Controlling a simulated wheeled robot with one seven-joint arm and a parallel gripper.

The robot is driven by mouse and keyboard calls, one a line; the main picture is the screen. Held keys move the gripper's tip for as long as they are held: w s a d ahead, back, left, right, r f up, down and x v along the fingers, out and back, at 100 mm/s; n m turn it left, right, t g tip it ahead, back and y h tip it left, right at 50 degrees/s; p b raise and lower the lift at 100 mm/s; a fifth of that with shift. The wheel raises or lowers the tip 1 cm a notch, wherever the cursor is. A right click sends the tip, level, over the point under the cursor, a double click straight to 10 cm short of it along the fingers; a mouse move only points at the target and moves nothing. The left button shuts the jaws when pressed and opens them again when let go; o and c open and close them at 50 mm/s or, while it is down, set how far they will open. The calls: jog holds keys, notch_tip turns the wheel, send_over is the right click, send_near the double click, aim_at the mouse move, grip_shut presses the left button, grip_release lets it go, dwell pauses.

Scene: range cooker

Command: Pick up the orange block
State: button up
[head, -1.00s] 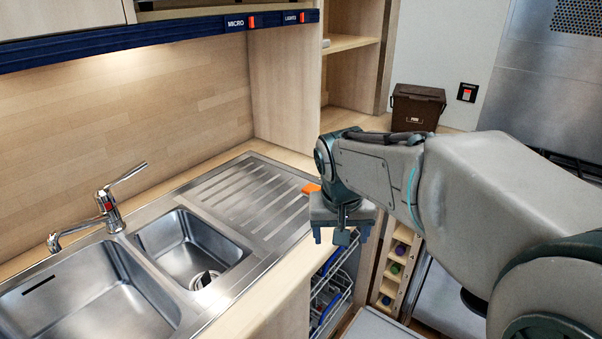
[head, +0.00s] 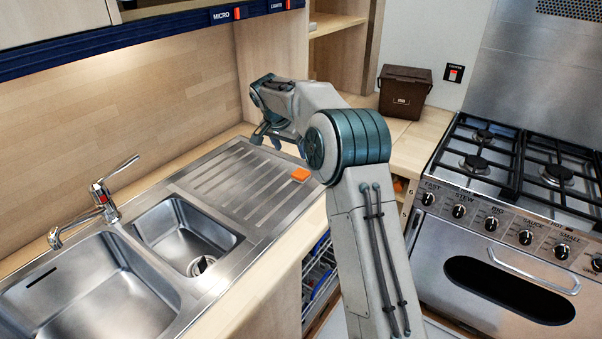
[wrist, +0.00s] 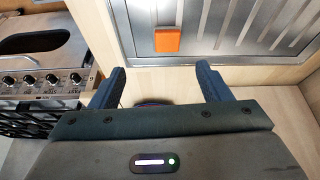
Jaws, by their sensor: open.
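The orange block (head: 300,174) lies on the right end of the steel draining board (head: 232,197), near the sink unit's edge. In the wrist view the orange block (wrist: 167,40) lies ahead of the gap between my fingers and apart from them. My gripper (wrist: 160,82) is open and empty. In the head view my gripper (head: 272,138) is above the back part of the counter, behind the block, partly hidden by my own arm.
A two-bowl sink (head: 92,290) with a tap (head: 104,200) is at the left. A brown bin (head: 404,92) stands on the counter at the back. The cooker (head: 505,250) is at the right. An open dishwasher rack (head: 318,275) shows below the counter.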

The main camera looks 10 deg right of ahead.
jog(key=w, duration=0.2)
jog(key=p, duration=0.2)
send_over(301, 173)
jog(key=s+a, duration=0.2)
jog(key=shift+m, duration=0.4)
notch_tip(301, 173, down, 9)
jog(key=shift+s+a+r, duration=0.1)
jog(key=shift+a+r, duration=0.05)
jog(key=shift+w+d+p+x, duration=0.15)
jog(key=shift+p+x, duration=0.45)
jog(key=shift+x, duration=0.55)
jog(key=shift+w+d+p+x, duration=0.1)
jog(key=shift+p+x, duration=0.5)
jog(key=shift+x, duration=0.55)
jog(key=shift+w+d+f, duration=0.1)
jog(key=shift+f, duration=0.15)
jog(key=c, duration=1.1)
